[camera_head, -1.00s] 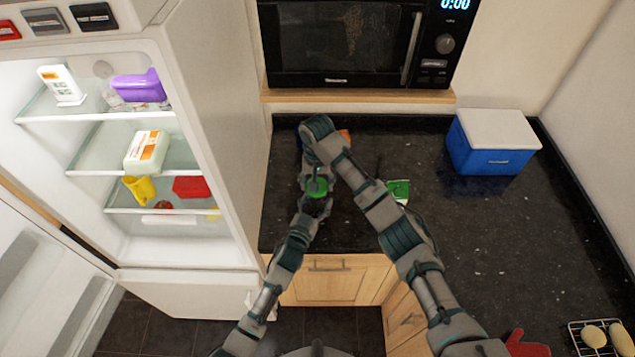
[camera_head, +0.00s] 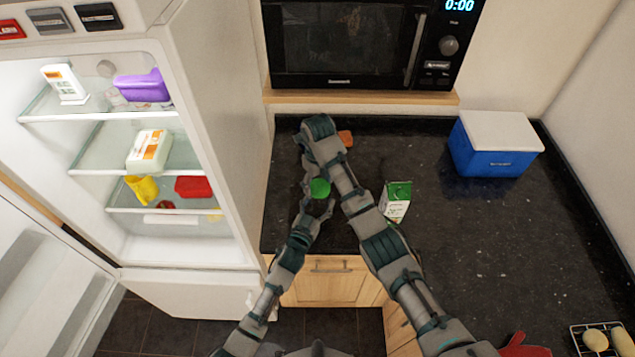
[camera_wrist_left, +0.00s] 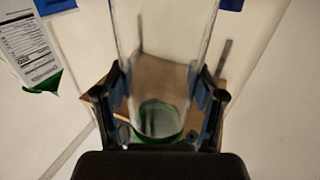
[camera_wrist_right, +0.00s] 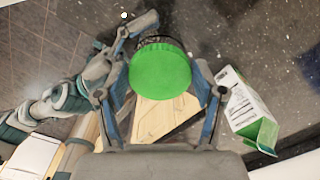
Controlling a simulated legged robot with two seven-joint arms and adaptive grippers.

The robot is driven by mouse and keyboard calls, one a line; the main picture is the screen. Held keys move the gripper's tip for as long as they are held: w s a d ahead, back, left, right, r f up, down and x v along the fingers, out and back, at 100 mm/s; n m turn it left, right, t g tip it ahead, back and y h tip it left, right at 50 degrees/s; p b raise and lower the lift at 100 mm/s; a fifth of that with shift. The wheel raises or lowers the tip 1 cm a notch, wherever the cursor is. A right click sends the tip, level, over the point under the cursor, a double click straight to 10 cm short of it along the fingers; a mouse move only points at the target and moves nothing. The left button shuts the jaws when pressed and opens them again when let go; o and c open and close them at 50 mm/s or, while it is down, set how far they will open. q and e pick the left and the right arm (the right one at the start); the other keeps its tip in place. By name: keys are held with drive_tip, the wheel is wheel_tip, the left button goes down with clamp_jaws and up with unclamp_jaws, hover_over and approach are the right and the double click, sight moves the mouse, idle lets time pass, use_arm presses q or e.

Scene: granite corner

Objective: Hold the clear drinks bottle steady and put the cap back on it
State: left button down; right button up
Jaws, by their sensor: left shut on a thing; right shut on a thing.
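The green cap (camera_head: 320,188) shows round and level from above in the head view. My right gripper (camera_head: 316,184) reaches it from the far side. In the right wrist view its two fingers are shut on the sides of the cap (camera_wrist_right: 160,72). The clear bottle (camera_wrist_left: 165,60) stands between the fingers of my left gripper (camera_wrist_left: 168,92), which is shut on it. In the head view my left gripper (camera_head: 318,208) is just in front of and below the cap. The bottle is mostly hidden there, and I cannot tell whether the cap touches its neck.
A green and white carton (camera_head: 396,202) stands right of my grippers, close to my right forearm. An orange item (camera_head: 345,138) lies behind. A blue cooler box (camera_head: 494,158) stands at the back right. The open fridge (camera_head: 200,150) is on the left. The right counter is mostly clear.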

drive_tip(key=shift+w+d, duration=0.1)
drive_tip(key=o, duration=0.8)
drive_tip(key=shift+c, duration=0.2)
